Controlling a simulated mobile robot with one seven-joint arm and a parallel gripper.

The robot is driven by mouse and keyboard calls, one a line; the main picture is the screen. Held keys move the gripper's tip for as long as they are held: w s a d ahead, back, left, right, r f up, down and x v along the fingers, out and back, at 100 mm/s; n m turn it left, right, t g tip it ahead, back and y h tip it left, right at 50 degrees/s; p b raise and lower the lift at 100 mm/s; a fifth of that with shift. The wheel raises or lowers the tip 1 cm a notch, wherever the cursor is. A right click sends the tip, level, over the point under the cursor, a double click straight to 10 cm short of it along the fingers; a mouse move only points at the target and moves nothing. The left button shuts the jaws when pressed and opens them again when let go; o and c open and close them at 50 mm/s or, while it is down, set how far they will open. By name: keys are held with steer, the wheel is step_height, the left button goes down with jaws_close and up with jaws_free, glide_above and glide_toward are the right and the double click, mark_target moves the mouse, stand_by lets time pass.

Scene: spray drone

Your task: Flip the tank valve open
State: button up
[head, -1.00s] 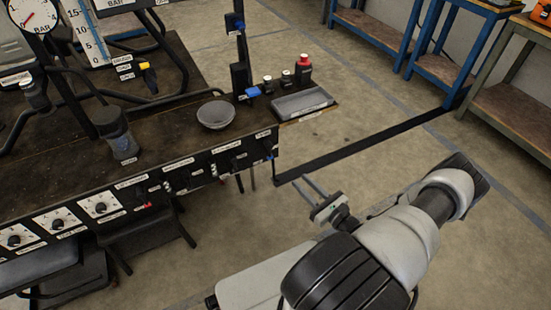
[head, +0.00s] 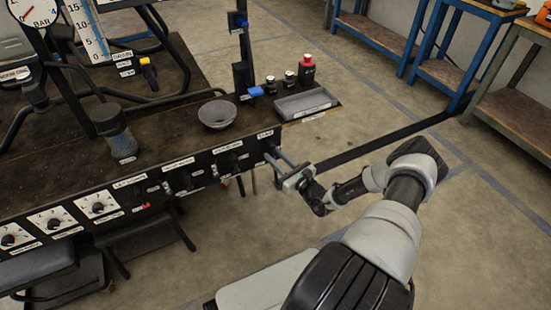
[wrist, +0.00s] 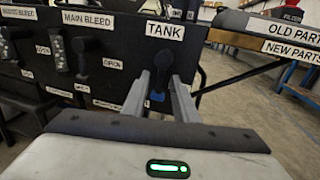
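The tank valve (wrist: 163,61) is a dark handle under the white TANK label (wrist: 165,30) on the black front panel, with an OPEN label to its left. The handle hangs downward, and a bluish part shows low between my fingers. My gripper (wrist: 161,82) is open, with its two grey fingers pointing at the panel, one on each side of the handle. I cannot tell whether they touch it. In the head view my gripper (head: 273,157) is at the right end of the panel, and its fingertips partly hide the tank valve.
The main bleed valve (wrist: 80,57) is to the left on the same panel. On the bench top are a grey bowl (head: 217,113), a grey tray (head: 305,104) and a red-capped bottle (head: 306,70). Open floor lies right of the bench.

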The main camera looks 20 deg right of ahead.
jaws_close()
steer(key=shift+r+n+p, duration=0.1)
steer(key=shift+n+p, duration=0.2)
steer(key=shift+p, duration=0.1)
steer(key=d+r+n+p, duration=0.1)
steer(key=n+p, duration=0.3)
steer(key=r+n+g+h+p, duration=0.1)
steer(key=n+p, duration=0.3)
steer(key=p, duration=0.1)
steer(key=d+n+h+p, duration=0.1)
steer(key=n+p, duration=0.2)
steer(key=p, duration=0.1)
steer(key=shift+w+d+r+n+g, duration=0.1)
steer(key=shift+d+r+n+g, duration=0.25)
steer(key=shift+r+n+g, duration=0.05)
steer(key=shift+d+r+n+h+p, duration=0.1)
steer(key=shift+r+n+h+p, duration=0.2)
steer(key=shift+n+p, duration=0.6)
steer(key=shift+r+n+h+p, duration=0.1)
steer(key=shift+n+h+p, duration=0.3)
steer(key=shift+n+p, duration=0.45)
